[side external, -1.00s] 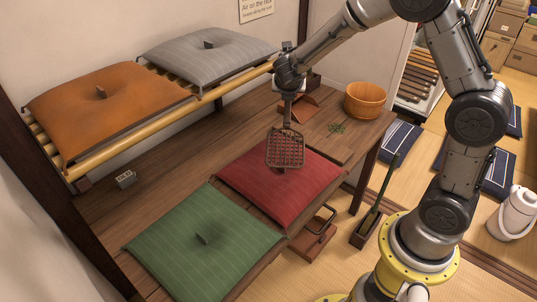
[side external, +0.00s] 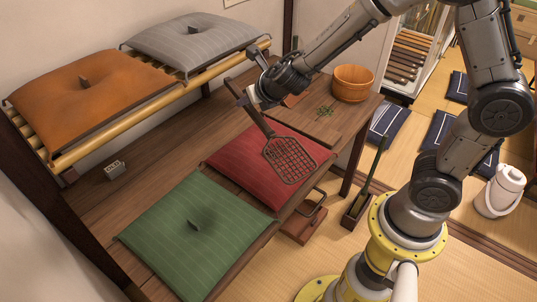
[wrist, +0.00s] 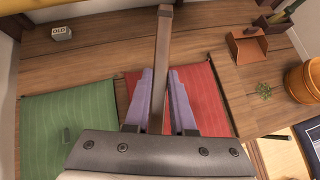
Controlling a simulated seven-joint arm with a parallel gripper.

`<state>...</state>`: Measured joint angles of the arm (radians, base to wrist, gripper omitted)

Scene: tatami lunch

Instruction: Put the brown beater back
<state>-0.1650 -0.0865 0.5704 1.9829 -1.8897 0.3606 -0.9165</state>
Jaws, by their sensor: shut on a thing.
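The brown beater has a lattice head (side external: 289,160) and a straight handle (wrist: 163,45). My gripper (side external: 254,98) is shut on the handle, which runs between the two fingers in the wrist view. The beater is tilted, its head down and to the right over the red cushion (side external: 235,155); whether it touches the cushion is unclear. The head is not visible in the wrist view. A reddish-brown stand (side external: 297,231) with a metal loop is on the floor by the bench. A similar dark stand (side external: 356,214) holds a green-handled tool (side external: 375,170).
A green cushion (side external: 175,250) lies beside the red one on the bench. Orange (side external: 90,95) and grey (side external: 195,40) cushions rest on the bamboo rack. A wooden bucket (side external: 353,84), a sprig (side external: 324,111) and an "OLD" block (side external: 115,170) stand on the bench.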

